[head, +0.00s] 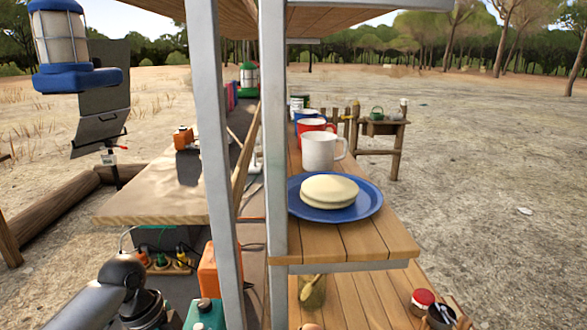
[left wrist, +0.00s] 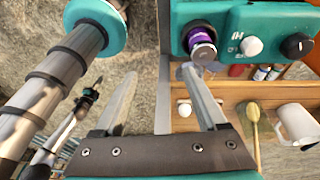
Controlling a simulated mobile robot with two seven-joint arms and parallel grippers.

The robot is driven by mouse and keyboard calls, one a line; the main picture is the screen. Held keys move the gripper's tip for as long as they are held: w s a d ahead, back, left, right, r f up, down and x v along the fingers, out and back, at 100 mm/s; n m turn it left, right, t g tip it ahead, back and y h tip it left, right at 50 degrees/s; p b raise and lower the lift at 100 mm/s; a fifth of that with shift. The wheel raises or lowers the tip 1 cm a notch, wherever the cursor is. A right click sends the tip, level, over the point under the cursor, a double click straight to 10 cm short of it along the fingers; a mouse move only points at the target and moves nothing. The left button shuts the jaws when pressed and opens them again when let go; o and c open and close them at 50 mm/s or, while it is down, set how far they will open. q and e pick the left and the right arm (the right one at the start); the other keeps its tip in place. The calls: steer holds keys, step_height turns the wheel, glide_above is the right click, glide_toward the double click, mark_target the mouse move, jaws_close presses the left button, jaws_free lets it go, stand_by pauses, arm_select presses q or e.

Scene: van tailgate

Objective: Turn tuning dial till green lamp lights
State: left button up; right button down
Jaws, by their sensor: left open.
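A teal panel (left wrist: 232,14) with several knobs shows at the top right of the left wrist view. It has a purple-banded dial (left wrist: 201,40), a white knob (left wrist: 252,46) and a black knob (left wrist: 297,46). I cannot tell for sure which is the tuning dial. My left gripper (left wrist: 155,72) is open, with nothing between its fingers. Its right fingertip is just below the purple-banded dial; I cannot tell whether they touch. I make out no lit green lamp on the panel. In the head view only part of my left arm shows at the lower left.
A metal post (head: 273,150) and another upright stand mid-view. A wooden shelf (head: 375,240) holds a blue plate (head: 370,203) with a pale round bread and several mugs. An orange box (head: 207,270) is low behind the left post. A mug (left wrist: 296,125) lies below the panel.

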arm_select(q)
steer(key=s+d+f+n+t, duration=0.1)
steer(key=s+d+f+n, duration=0.2)
steer(key=s+d+f, duration=0.3)
steer(key=s+a+r+n+t+y, duration=0.2)
steer(key=s+r+n+t+y, duration=0.1)
steer(key=s+n, duration=1)
step_height(320, 180, down, 25)
steer(key=s+m+g+b, duration=0.1)
steer(key=s+b, duration=0.1)
steer(key=s, duration=0.1)
steer(key=s+a+f+g+b, duration=0.1)
steer(key=s+a+f+b, duration=0.1)
steer(key=s+f, duration=1.3)
steer(key=shift+f+b, duration=0.3)
steer(key=shift+f, duration=0.2)
arm_select(e)
steer(key=f, duration=0.4)
steer(key=shift+s+f, duration=0.35)
arm_select(q)
steer(key=shift+a, duration=0.15)
